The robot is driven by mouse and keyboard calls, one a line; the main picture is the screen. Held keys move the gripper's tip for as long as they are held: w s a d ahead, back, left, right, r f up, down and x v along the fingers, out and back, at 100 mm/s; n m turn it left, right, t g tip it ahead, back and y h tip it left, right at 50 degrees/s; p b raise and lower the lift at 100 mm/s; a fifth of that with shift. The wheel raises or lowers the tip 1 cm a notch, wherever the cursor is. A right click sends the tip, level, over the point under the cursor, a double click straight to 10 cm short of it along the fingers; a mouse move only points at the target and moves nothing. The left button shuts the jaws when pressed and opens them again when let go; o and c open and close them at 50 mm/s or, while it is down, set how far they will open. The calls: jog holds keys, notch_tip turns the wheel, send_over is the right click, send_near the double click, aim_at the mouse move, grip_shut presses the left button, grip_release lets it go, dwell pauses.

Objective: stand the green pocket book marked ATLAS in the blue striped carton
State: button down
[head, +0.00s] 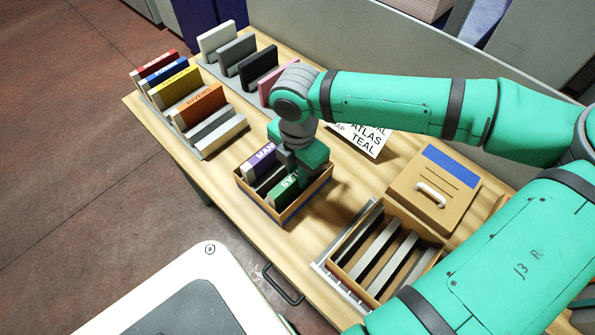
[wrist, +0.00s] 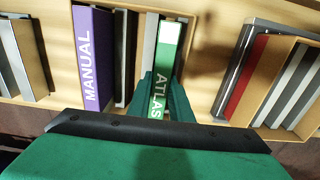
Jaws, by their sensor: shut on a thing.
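The green pocket book marked ATLAS (head: 284,192) stands upright, its lower part inside the blue striped carton (head: 290,211). The book also shows in the wrist view (wrist: 167,50), its spine lettering facing up. My gripper (head: 297,167) is over the carton, shut on the book; in the wrist view its fingers (wrist: 165,95) sit on either side of the spine. A purple book marked MANUAL (head: 260,155) stands in the same carton, left of the green one in the wrist view (wrist: 92,60). The book's bottom edge is hidden, so whether it touches the carton floor cannot be told.
A rack of coloured books (head: 185,97) and a rack of grey and black ones (head: 235,55) stand at the back left. A slotted crate (head: 345,240) and a lidded box with a white handle (head: 432,185) stand right of the carton. A printed card (head: 362,140) lies behind it.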

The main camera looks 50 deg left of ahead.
jog(key=shift+f, duration=0.15)
jog(key=c, duration=1.9)
grip_release()
notch_tip(320, 180, up, 12)
